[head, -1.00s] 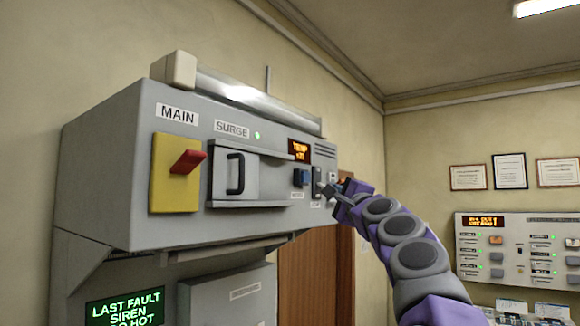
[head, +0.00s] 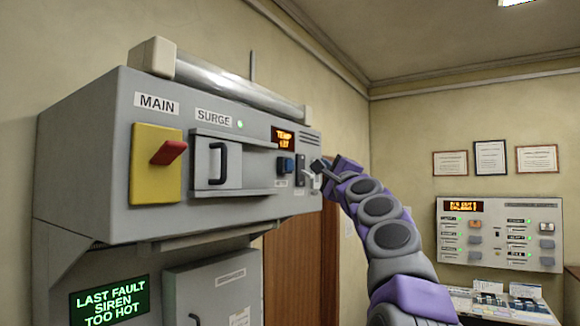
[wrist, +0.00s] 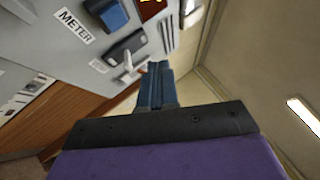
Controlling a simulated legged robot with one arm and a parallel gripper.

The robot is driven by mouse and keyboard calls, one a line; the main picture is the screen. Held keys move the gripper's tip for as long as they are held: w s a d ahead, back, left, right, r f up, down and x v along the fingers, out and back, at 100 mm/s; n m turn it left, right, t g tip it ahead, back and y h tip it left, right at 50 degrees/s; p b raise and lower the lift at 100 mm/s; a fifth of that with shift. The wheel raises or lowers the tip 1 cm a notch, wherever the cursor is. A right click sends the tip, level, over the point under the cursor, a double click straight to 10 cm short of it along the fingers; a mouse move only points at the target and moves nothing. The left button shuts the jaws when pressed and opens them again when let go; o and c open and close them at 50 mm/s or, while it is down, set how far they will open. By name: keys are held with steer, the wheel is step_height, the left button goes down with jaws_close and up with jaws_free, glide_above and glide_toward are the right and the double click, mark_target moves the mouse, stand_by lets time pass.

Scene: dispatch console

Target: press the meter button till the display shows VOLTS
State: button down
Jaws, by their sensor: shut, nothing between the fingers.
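The meter display (head: 284,138) on the grey wall cabinet shows orange text that reads TEMP with a number under it. A blue meter button (head: 286,166) sits below the display. In the wrist view the blue button (wrist: 106,14) is at the top, beside the METER label (wrist: 75,27). My gripper (head: 318,167) is to the right of the button, near the dark switch (head: 300,168). In the wrist view my gripper's fingers (wrist: 157,72) are together and empty, apart from the blue button. Whether they touch the neighbouring light lever (wrist: 128,62) I cannot tell.
A yellow plate with a red MAIN handle (head: 168,152) and the SURGE door (head: 217,163) are to the left on the cabinet. A green-lettered screen (head: 108,301) is below. Another panel (head: 500,234) hangs on the far wall.

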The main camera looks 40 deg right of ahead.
mark_target(290, 165)
steer(key=w+a+p, duration=0.1)
steer(key=w+a, duration=0.1)
steer(key=w, duration=0.4)
steer(key=shift+w+a+p, duration=0.25)
steer(key=shift+p, duration=0.1)
steer(key=shift+d, duration=0.1)
stand_by(1.6)
steer(key=shift+w+a, duration=0.3)
steer(key=shift+w+a+p, duration=0.15)
steer(key=shift+w+p, duration=0.2)
steer(key=shift+p, duration=0.1)
stand_by(0.9)
steer(key=shift+s, duration=0.1)
steer(key=shift+s+d, duration=0.3)
steer(key=shift+s, duration=0.35)
